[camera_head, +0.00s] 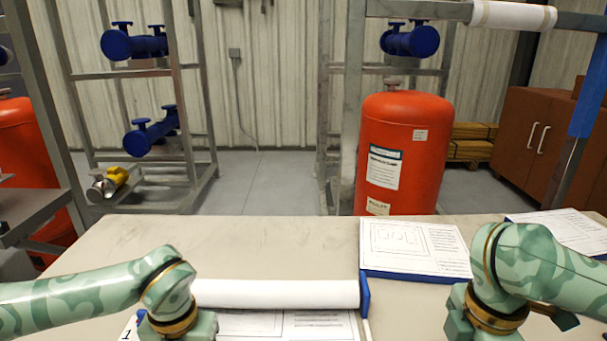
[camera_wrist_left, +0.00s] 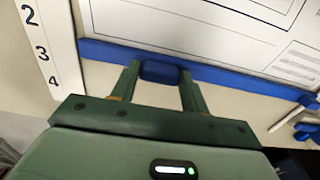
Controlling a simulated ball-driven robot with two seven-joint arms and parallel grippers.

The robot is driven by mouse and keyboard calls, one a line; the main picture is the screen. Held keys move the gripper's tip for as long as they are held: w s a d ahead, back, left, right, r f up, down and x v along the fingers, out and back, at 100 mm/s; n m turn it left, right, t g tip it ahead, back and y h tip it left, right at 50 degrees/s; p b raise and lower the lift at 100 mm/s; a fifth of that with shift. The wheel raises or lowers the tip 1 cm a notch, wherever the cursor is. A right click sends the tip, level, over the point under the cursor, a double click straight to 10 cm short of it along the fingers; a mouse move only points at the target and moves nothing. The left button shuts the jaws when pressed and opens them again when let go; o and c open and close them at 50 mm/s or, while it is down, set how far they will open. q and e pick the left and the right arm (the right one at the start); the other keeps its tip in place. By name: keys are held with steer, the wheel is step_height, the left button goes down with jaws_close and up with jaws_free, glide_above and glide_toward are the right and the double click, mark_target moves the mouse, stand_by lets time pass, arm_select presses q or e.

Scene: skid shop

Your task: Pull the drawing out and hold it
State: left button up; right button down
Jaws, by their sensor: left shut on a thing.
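The drawing (camera_head: 290,325) is a white printed sheet coming out from under a white roll (camera_head: 275,293) with a blue end piece (camera_head: 365,293). In the left wrist view the drawing (camera_wrist_left: 190,35) ends in a blue bar (camera_wrist_left: 235,76) with a small blue tab (camera_wrist_left: 160,72). My left gripper (camera_wrist_left: 160,75) is shut on this tab, one finger at each side. In the head view my left wrist hides the sheet's left part. My right gripper (camera_head: 482,325) is at the bottom right, beside the sheet; its fingers are not clear.
A blue-edged pad with a drawing (camera_head: 413,248) lies on the tabletop (camera_head: 240,245), right of the roll; another sheet (camera_head: 565,230) lies farther right. A numbered strip (camera_wrist_left: 42,50) runs beside the drawing. A red tank (camera_head: 403,150) stands behind the table. The tabletop's back left is clear.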

arm_select(q)
steer(key=shift+s, duration=0.7)
steer(key=shift+s, duration=1.75)
steer(key=shift+s, duration=1.85)
steer(key=shift+s, duration=0.2)
